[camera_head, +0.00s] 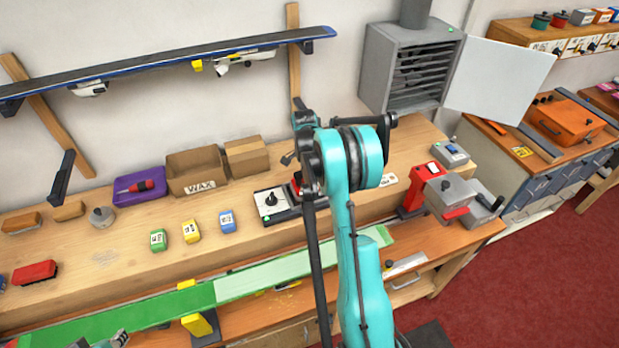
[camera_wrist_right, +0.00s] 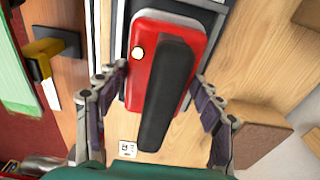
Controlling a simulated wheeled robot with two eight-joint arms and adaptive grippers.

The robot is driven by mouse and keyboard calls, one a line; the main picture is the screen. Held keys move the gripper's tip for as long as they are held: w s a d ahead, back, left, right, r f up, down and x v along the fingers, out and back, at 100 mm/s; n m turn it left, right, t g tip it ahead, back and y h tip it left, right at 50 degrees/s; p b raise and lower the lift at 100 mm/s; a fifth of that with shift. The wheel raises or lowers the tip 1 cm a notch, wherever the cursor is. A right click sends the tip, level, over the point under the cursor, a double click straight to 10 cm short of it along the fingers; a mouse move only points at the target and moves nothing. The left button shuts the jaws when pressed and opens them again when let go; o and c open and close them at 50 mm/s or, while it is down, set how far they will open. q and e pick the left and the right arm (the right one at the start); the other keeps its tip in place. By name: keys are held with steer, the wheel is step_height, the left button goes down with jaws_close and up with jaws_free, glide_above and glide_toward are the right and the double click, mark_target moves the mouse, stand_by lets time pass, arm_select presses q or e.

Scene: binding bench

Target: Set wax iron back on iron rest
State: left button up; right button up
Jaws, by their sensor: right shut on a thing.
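The wax iron (camera_wrist_right: 132,48), red with a long black handle, fills the middle of the right wrist view. My right gripper (camera_wrist_right: 158,88) has its fingers on either side of it and is shut on it. In the head view a bit of red iron (camera_head: 296,186) shows beside my arm; that arm hides the gripper. A dark and pale metal stand (camera_head: 271,204), perhaps the iron rest, is on the bench just left of it. Grey and black metal edges (camera_wrist_right: 116,30) show beside the iron in the wrist view; contact cannot be told. My left gripper (camera_head: 112,341) is barely in view at the bottom left.
A WAX box (camera_head: 196,171), purple tray (camera_head: 139,188) and small wax blocks (camera_head: 190,231) stand to the left on the bench. A green ski (camera_head: 265,277) runs along the front. A red and grey machine (camera_head: 432,192) stands right. Bare wood lies between the blocks and the stand.

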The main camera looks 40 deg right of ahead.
steer(key=shift+f, duration=0.4)
steer(key=shift+f+b, duration=0.15)
steer(key=shift+b, duration=0.25)
steer(key=o, duration=1.3)
